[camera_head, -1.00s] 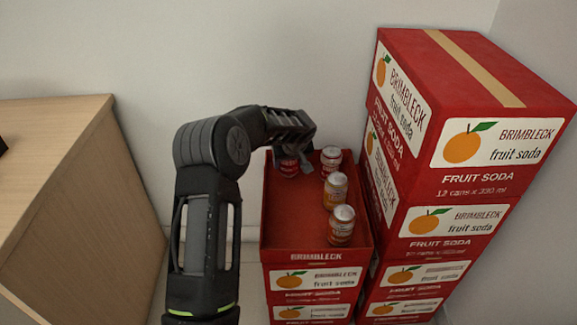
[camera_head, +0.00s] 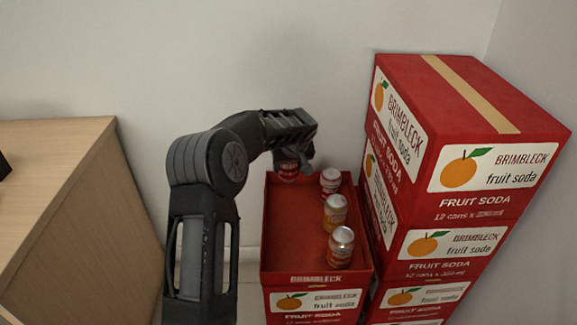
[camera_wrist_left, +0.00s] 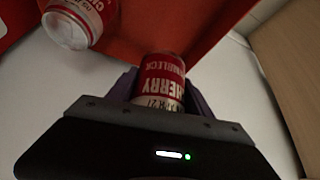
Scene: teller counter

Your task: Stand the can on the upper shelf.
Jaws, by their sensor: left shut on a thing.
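My left gripper (camera_head: 298,156) is shut on a red and white can (camera_head: 287,170), whose label reads CHERRY in the left wrist view (camera_wrist_left: 162,80). The gripper comes from the left and holds the can over the back left of an open red carton (camera_head: 290,225). In the head view the can hangs below the fingers, its top hidden by them. In the left wrist view it sits between the fingers. No shelf can be made out in either view. My right gripper does not show.
Several other cans stand along the carton's right side: a red one (camera_head: 331,180), an orange one (camera_head: 335,211) and another orange one (camera_head: 341,247). A tall stack of red soda boxes (camera_head: 470,190) rises close on the right. A wooden cabinet (camera_head: 70,190) stands at left, a wall behind.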

